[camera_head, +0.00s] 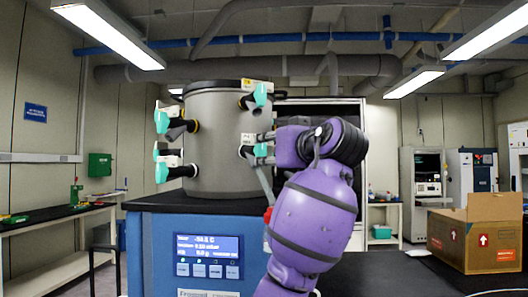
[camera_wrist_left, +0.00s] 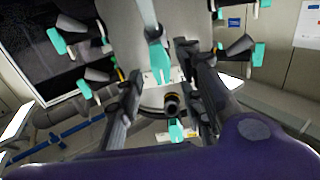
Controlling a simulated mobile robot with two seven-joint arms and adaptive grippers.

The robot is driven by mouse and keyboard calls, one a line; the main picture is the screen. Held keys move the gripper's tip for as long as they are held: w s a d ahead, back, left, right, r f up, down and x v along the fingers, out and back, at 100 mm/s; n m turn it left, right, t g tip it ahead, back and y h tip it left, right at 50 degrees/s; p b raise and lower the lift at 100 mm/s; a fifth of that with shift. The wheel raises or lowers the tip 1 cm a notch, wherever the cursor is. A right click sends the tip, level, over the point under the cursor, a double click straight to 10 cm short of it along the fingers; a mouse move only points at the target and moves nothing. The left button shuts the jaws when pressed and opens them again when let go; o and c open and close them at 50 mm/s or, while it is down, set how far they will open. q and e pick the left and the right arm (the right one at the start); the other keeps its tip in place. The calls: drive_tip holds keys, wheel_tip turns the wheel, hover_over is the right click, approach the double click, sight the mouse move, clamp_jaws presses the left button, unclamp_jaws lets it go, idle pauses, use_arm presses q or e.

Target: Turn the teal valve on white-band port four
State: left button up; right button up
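The grey drum (camera_head: 222,150) of the freeze dryer carries several side ports with teal valves. In the head view, teal valves show at the left, an upper one (camera_head: 161,120) and a lower one (camera_head: 161,170), and at the upper right (camera_head: 261,94). Another teal valve (camera_head: 259,150) is beside my left gripper (camera_head: 265,139). In the left wrist view, my left gripper (camera_wrist_left: 165,80) has its fingers apart, with a teal valve (camera_wrist_left: 157,58) and a dark port end (camera_wrist_left: 172,104) showing between them. I cannot tell whether they touch, or which port is number four. My right gripper is not in view.
The drum stands on a blue cabinet (camera_head: 160,265) with a lit display (camera_head: 207,248). Other ports and valves (camera_wrist_left: 258,54) lie on both sides of my gripper. A cardboard box (camera_head: 455,240) stands at the right. A side bench (camera_head: 50,213) is at the left.

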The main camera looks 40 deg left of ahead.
sight(262, 151)
use_arm(q)
drive_tip(key=shift+x, duration=2.15)
clamp_jaws()
